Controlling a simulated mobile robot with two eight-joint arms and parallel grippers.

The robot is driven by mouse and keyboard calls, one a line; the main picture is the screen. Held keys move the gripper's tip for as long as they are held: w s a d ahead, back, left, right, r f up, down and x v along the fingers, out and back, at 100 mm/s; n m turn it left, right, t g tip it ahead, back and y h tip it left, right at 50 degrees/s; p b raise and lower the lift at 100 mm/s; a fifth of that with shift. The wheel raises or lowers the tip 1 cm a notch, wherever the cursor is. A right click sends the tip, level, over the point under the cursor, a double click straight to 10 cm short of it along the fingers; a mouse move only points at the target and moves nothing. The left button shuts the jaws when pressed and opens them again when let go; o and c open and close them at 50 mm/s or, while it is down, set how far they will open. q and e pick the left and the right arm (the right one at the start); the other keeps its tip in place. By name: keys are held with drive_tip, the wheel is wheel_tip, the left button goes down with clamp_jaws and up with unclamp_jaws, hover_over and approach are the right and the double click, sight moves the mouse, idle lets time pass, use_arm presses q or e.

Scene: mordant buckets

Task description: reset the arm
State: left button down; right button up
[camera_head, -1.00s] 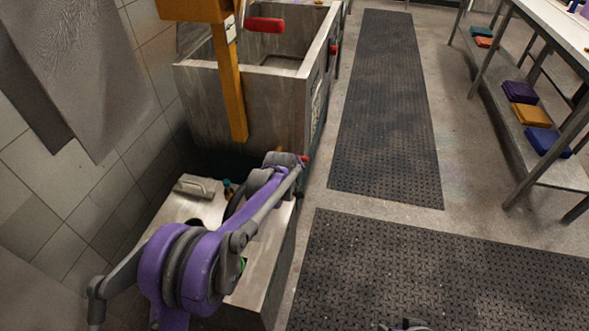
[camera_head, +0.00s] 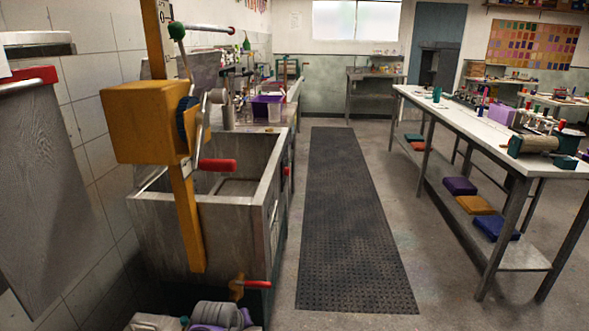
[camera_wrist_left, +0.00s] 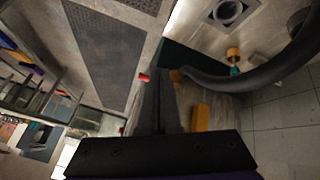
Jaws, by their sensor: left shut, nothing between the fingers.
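My left arm (camera_head: 215,315) shows only as a grey and purple part at the bottom edge of the head view. The rest of it is out of that picture. In the left wrist view my left gripper (camera_wrist_left: 163,100) is dark, its fingers shut together with nothing between them. It points across the room, with the sink and floor beyond it. My right gripper is not in either view.
A grey sink (camera_head: 160,225) stands at left with a yellow post and box (camera_head: 146,122) and red handles. A dark mat (camera_head: 350,220) lies on the open floor. A white-topped table (camera_head: 470,120) stands right, with folded colored cloths on its lower shelf.

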use_arm(q)
drive_tip(key=s+a+f+m+g, duration=0.1)
drive_tip(key=s+a+m, duration=0.1)
drive_tip(key=s, duration=1.3)
drive_tip(key=s+a+f+m+g, duration=0.1)
drive_tip(key=s+a+f+m, duration=0.15)
drive_tip(key=s, duration=1.25)
wheel_tip(320, 180, up, 21)
drive_tip(key=w+p, duration=0.2)
drive_tip(key=p, duration=1.6)
drive_tip(key=shift+f+t+y, duration=0.15)
drive_tip(key=shift+t+y, duration=0.15)
drive_tip(key=shift+y, duration=0.1)
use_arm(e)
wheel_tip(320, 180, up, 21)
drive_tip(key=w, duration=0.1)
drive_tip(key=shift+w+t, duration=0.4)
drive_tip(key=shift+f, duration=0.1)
